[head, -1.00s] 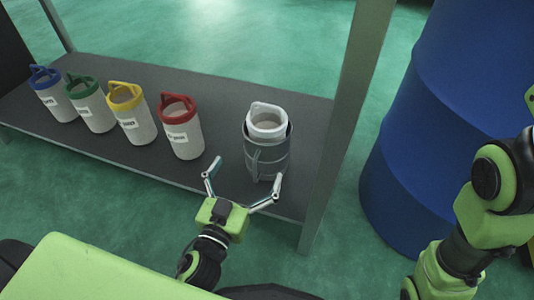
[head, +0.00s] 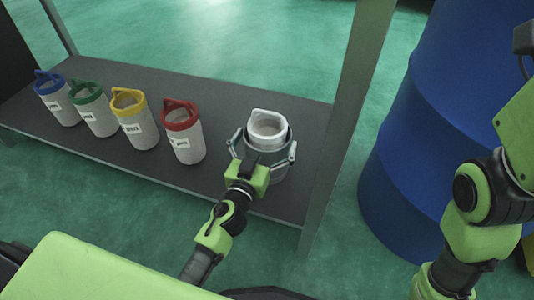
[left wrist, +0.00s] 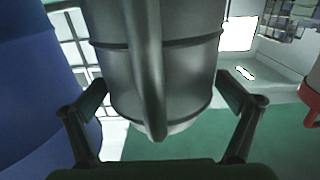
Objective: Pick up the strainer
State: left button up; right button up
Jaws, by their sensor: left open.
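A white-rimmed cup-like insert with a loop handle (head: 267,115) sits in the mouth of a grey metal jug (head: 281,171) on the shelf; it looks like the strainer. Four similar pale canisters, with blue, green, yellow and red rims, stand to its left. My left gripper (head: 264,147) is open, its fingers spread on both sides of the jug below its rim. In the left wrist view the jug (left wrist: 185,75) and its vertical handle fill the space between the open fingers (left wrist: 160,95). I cannot tell whether the fingers touch it. My right gripper is out of view.
The red-rimmed canister (head: 183,140) is the nearest neighbour, left of the jug. A metal shelf post (head: 345,125) rises just right of it, with a large blue drum (head: 425,130) beyond. The dark shelf (head: 225,95) is clear behind the jug.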

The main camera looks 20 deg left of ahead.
pick_arm(q)
jog(key=shift+w, duration=0.3)
jog(key=c, duration=1.5)
jog(key=shift+o, duration=0.2)
jog(key=shift+r, duration=0.2)
